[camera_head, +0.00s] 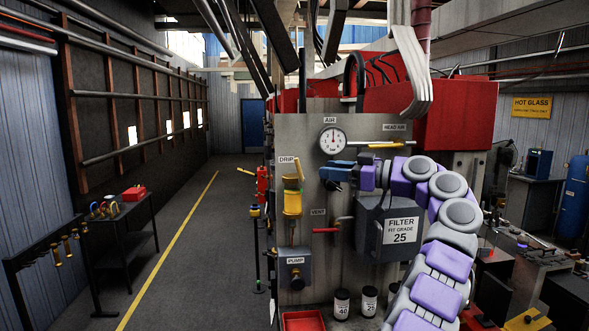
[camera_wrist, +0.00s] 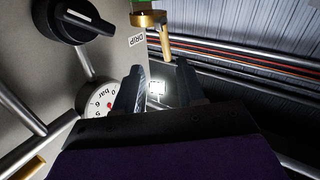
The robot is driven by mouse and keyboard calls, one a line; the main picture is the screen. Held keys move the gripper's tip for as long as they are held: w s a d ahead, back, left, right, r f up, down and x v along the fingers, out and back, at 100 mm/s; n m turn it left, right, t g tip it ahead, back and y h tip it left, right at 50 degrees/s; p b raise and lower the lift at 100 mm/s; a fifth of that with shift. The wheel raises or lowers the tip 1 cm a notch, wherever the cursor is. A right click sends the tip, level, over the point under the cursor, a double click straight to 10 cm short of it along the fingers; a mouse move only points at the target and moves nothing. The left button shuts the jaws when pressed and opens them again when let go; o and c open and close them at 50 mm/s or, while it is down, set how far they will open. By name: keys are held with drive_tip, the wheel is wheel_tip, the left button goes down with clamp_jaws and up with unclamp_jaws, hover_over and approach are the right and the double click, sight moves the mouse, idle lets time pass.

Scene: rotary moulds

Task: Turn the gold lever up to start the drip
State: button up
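The gold lever (camera_head: 299,169) stands nearly upright, its top tilted slightly left, above the yellow drip unit (camera_head: 292,203) beside the DRIP label (camera_head: 287,160). In the wrist view, the lever (camera_wrist: 166,43) extends from a round brass cap (camera_wrist: 148,19), beyond my fingertips. My gripper (camera_head: 327,172) is just right of the lever in the head view, pointing left. In the wrist view my gripper (camera_wrist: 160,72) has its fingers apart with nothing between them. I see no contact with the lever.
A pressure gauge (camera_head: 332,141) is above my gripper. A red-handled vent valve (camera_head: 328,229) is below, beside the filter box (camera_head: 388,233). A pump box (camera_head: 295,269) is lower left. Another gold handle (camera_head: 376,145) is at upper right. The aisle left of the panel is open.

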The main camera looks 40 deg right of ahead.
sight(291, 178)
drive_tip(key=x, duration=0.5)
drive_tip(key=a+x, duration=0.1)
drive_tip(key=x, duration=0.4)
drive_tip(key=shift+s+r, duration=0.15)
drive_tip(key=shift+s, duration=0.1)
drive_tip(key=shift+w+a+p, duration=0.1)
drive_tip(key=shift+w+p, duration=0.2)
drive_tip(key=shift+w, duration=0.2)
drive_tip(key=shift+w+d, duration=0.15)
drive_tip(key=shift+d, duration=0.05)
drive_tip(key=shift+a, duration=0.1)
drive_tip(key=shift+a, duration=0.25)
drive_tip(key=c, duration=0.5)
clamp_jaws()
